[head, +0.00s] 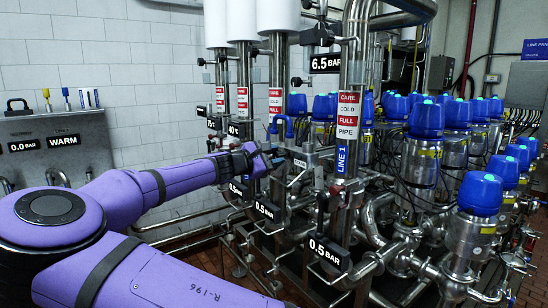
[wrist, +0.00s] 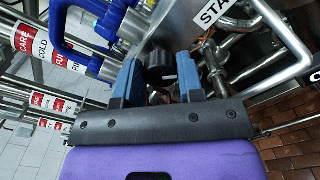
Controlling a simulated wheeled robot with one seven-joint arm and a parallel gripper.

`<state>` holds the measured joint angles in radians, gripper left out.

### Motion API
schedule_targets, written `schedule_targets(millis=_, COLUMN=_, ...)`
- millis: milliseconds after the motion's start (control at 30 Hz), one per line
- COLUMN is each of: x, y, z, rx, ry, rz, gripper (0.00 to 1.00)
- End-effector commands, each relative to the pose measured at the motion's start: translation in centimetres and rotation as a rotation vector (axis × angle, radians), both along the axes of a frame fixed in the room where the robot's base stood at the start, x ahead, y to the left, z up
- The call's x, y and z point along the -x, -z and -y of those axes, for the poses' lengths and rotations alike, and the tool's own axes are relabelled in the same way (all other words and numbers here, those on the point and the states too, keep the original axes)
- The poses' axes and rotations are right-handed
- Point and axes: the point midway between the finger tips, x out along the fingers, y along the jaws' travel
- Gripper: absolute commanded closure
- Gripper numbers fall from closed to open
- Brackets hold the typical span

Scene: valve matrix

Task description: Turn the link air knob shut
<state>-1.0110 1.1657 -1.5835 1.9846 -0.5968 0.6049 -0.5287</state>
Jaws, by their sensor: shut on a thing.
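In the wrist view a black round knob (wrist: 160,70), which I take for the link air knob, sits between the two blue fingers of my gripper (wrist: 160,80). The fingers are closed on its sides. A small pale mark shows on the knob's face. In the head view my gripper (head: 274,157) is at the end of the purple arm, among the pipes left of the LINE 1 pipe. The knob cannot be made out clearly in the head view, and its turn position cannot be told.
A white tag reading STA (wrist: 213,12) hangs above. The labelled LINE 1 pipe (head: 347,130) and several blue-capped valves (head: 426,120) crowd the right.

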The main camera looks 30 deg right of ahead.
Motion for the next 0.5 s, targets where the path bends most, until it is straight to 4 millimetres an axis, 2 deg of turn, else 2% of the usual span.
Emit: schedule_targets(millis=500, x=0.07, y=0.18, z=-0.04, rx=-0.016, ry=0.000, rz=0.479, gripper=0.88)
